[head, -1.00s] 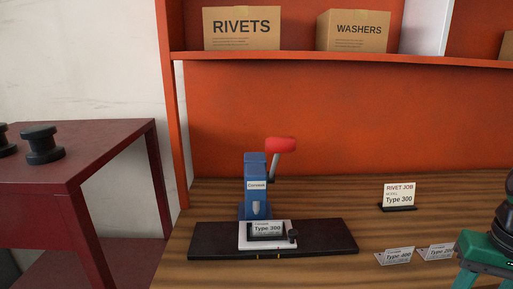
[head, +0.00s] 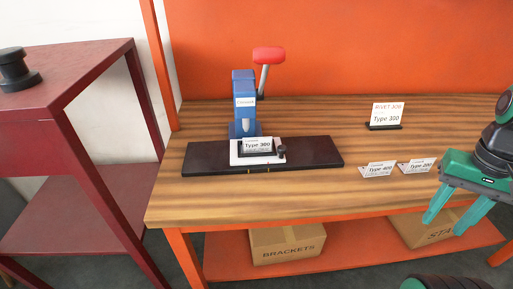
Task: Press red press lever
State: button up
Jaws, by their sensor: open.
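The red press lever (head: 268,55) is a red knob on a grey rod, standing upright and leaning slightly right beside the blue press (head: 244,112). The press stands at the back of a black base plate (head: 315,153) on the wooden bench. A white holder (head: 240,158) with a "Type 300" plate (head: 257,145) sits on the base under the press. My gripper (head: 450,228) is green, open and empty, pointing down at the right, in front of the bench edge and well apart from the lever.
A "RIVET JOB Type 300" card (head: 387,115) stands at the back right. Two small plates, "Type 400" (head: 378,169) and "Type 200" (head: 418,166), lie near the front right. A dark red table (head: 90,75) stands at left. A "BRACKETS" box (head: 287,245) is on the lower shelf.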

aim_at(265, 56)
jog(key=u, duration=0.55)
jog(key=k, duration=1.3)
jog(key=u, duration=0.85)
jog(key=i, duration=1.35)
jog(key=z, duration=0.55)
